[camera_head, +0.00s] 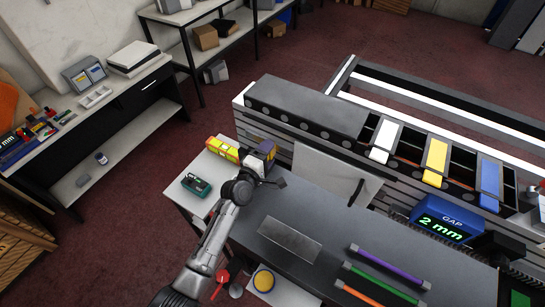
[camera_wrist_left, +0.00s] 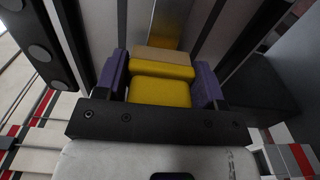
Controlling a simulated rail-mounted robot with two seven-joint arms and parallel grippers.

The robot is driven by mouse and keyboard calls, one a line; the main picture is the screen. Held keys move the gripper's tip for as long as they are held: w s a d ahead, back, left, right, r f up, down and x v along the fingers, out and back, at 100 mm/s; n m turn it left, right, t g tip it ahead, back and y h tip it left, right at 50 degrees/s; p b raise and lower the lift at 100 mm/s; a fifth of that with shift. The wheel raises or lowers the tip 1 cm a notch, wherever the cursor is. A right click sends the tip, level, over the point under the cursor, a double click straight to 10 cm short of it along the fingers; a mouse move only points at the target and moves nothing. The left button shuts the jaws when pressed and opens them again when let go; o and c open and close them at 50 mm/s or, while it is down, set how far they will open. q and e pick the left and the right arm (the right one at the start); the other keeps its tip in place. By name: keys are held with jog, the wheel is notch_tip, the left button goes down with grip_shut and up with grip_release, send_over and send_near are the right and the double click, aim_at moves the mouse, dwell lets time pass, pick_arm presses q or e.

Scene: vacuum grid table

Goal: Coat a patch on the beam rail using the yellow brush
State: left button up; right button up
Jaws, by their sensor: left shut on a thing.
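My left gripper (camera_head: 262,158) is at the near left end of the rail bench, beside the grey table top. It is shut on the yellow brush (camera_head: 251,163). In the left wrist view the brush (camera_wrist_left: 160,92) sits between the two purple finger pads of the gripper (camera_wrist_left: 162,85), with a tan band at its far end. The beam rail (camera_head: 305,105) is a grey bar with round dark spots, just beyond the gripper. White, yellow and blue patches (camera_head: 436,156) lie across slots farther right along it. My right gripper is not in view.
A blue display reading "GAP 2 mm" (camera_head: 442,222) stands at the right. A flat metal plate (camera_head: 289,240) and purple, green and orange rods (camera_head: 388,267) lie on the table.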

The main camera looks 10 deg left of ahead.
aim_at(252, 136)
pick_arm(q)
jog(key=shift+w+a+b, duration=0.25)
jog(key=shift+a+b, duration=0.1)
jog(key=shift+a, duration=0.35)
jog(key=shift+w+a+b, duration=0.25)
jog(key=shift+a+b, duration=0.05)
jog(key=shift+a, duration=0.45)
jog(key=shift+w+a+b, duration=0.25)
jog(key=shift+a+b, duration=0.1)
jog(key=shift+a, duration=0.35)
jog(key=shift+w+a+f+b, duration=0.1)
jog(key=shift+w+a+b, duration=0.15)
jog(key=shift+a+b, duration=0.3)
jog(key=shift+w+a+b, duration=0.25)
jog(key=shift+a+b, duration=0.15)
jog(key=shift+a, duration=0.25)
jog(key=shift+w+a, duration=0.15)
jog(key=shift+a, duration=0.25)
